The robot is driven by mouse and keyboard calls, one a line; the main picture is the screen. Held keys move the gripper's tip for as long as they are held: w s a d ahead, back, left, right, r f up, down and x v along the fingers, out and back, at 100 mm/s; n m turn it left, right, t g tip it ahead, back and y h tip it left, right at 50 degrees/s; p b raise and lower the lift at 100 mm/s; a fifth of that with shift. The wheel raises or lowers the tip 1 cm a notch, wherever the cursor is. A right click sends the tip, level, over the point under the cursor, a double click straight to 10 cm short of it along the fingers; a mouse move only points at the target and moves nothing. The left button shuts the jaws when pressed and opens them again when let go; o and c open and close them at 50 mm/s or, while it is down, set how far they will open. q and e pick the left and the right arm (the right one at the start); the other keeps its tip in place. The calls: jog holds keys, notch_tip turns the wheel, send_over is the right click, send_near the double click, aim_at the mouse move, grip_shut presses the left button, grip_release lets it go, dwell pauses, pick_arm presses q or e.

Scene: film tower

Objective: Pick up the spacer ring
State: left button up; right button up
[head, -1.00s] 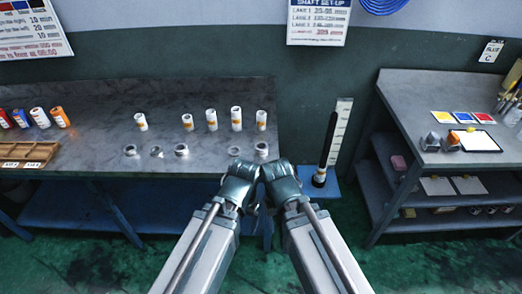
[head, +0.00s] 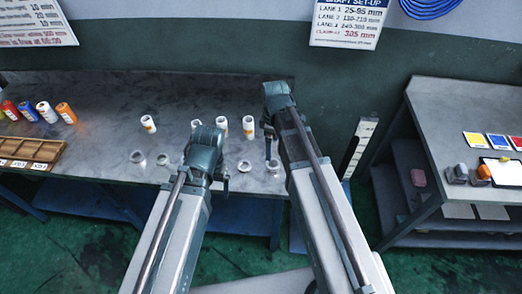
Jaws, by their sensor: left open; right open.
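Several small metallic rings lie in a row along the front of the grey workbench (head: 100,115). A ring at the left (head: 137,157), one beside it (head: 162,159), one right of my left gripper (head: 244,166) and one below my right gripper (head: 272,167) are visible. I cannot tell which is the spacer ring. My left gripper (head: 212,168) is over the middle of the row, its fingers mostly hidden by its own wrist; it is open, with no held object visible. My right gripper (head: 269,142) is open above the bench's right end, a finger pointing down.
Coloured canisters (head: 45,112) and a wooden compartment tray (head: 32,152) are at the left. A second bench (head: 455,110) with colour cards stands at right, beyond a floor gap with an upright scale (head: 357,148).

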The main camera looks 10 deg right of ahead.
jog(key=w, duration=0.1)
jog(key=b, duration=0.9)
send_over(273, 164)
jog(key=s+a, duration=0.1)
jog(key=s, duration=0.1)
jog(key=f, duration=0.8)
jog(key=shift+w+a+f, duration=0.1)
jog(key=shift+w+f, duration=0.1)
jog(key=f+b, duration=0.3)
jog(key=d+f+b, duration=0.1)
jog(key=f+b, duration=0.1)
jog(key=shift+s+f, duration=0.1)
jog(key=shift+s, duration=0.05)
